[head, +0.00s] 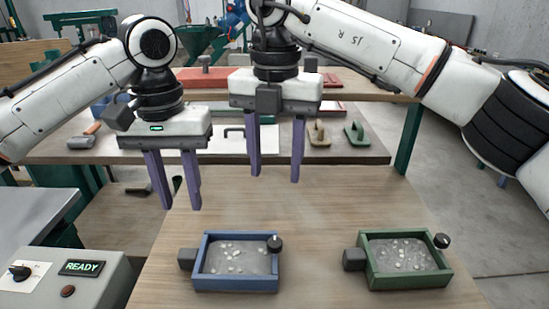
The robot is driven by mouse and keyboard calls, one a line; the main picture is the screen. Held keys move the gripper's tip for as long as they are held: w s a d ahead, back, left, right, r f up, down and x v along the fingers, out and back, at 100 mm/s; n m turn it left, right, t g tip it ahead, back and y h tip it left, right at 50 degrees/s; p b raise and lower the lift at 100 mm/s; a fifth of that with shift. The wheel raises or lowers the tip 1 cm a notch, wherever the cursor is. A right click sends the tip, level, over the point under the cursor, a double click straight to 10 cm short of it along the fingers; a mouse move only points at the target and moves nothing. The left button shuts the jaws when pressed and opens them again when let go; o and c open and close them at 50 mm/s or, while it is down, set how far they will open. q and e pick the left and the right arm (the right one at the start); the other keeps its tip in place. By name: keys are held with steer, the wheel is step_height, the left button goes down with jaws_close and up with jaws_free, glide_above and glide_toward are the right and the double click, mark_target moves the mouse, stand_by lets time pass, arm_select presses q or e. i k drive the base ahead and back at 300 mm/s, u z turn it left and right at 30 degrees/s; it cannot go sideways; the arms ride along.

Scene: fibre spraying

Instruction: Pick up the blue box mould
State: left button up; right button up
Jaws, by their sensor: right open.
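The blue box mould (236,285) is a shallow open tray with a blue rim. It stands on the near wooden table and holds grey material with white pieces. A dark block sits at its left side and a black knob at its right back corner. My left gripper (178,205) hangs above and behind the mould, to its left, with fingers pointing down, apart and empty. My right gripper (274,178) hangs further back above the table, its two purple fingers spread wide and empty. Neither gripper touches the mould.
A similar green box mould (410,282) stands to the right on the same table (325,225). A grey control box (70,280) with a READY display is at the lower left. A back bench (350,150) carries tools. The table between the moulds is clear.

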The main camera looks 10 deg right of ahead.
mark_target(225, 261)
steer(key=k, duration=1)
